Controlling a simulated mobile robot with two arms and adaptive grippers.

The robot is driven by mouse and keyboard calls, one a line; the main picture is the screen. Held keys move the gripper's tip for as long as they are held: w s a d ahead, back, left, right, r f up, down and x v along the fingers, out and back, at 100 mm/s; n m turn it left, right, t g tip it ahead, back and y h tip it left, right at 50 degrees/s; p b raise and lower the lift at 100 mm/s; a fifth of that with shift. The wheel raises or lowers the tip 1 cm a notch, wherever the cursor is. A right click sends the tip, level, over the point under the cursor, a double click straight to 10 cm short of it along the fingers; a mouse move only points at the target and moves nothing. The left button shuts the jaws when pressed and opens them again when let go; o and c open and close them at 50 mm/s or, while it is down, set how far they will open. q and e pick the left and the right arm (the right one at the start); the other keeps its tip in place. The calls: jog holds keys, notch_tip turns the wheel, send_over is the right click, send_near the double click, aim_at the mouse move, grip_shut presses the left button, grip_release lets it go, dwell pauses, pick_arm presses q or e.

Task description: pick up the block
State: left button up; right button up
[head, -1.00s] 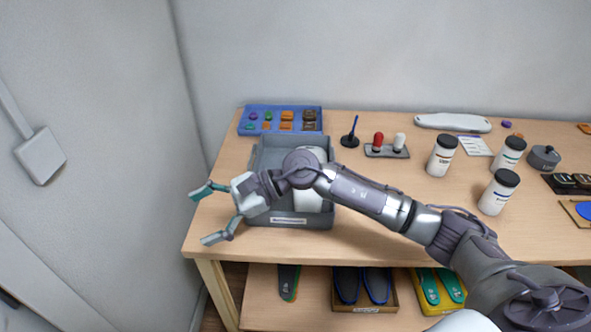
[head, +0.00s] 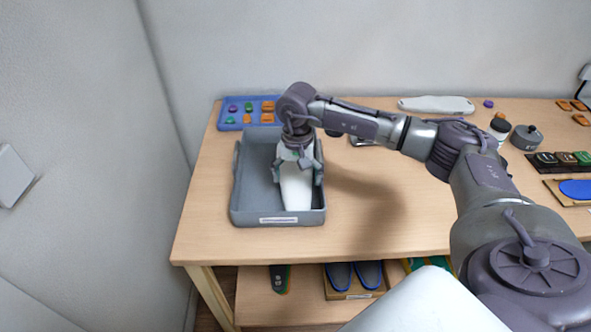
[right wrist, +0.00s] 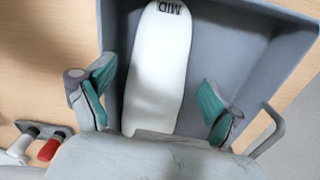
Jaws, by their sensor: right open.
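The block is a long white foot-shaped piece marked "MID". It lies in the grey bin in the head view (head: 296,195) and in the right wrist view (right wrist: 158,75). The grey bin (head: 237,190) stands near the table's left front. My right gripper (head: 298,174) points down over the block, its fingers apart on either side of it. In the right wrist view my right gripper (right wrist: 155,90) shows teal pads with gaps to the block. The block's near end is hidden behind the gripper's body in that view. My left gripper is not in view.
A blue tray of small coloured pieces (head: 230,116) lies behind the bin. A white long object (head: 436,104) and a grey round pot (head: 526,137) lie further right. In the right wrist view, a stand with red and white knobs (right wrist: 42,137) is beside the bin. Shelf below holds insoles (head: 352,277).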

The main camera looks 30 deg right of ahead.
aim_at(296, 194)
notch_tip(296, 194, down, 6)
jog(key=shift+a+r+p, duration=0.1)
jog(key=shift+r+p, duration=0.15)
jog(key=shift+p, duration=0.9)
jog(key=shift+w+f, duration=0.1)
jog(key=shift+f, duration=0.15)
jog(key=c, duration=1.2)
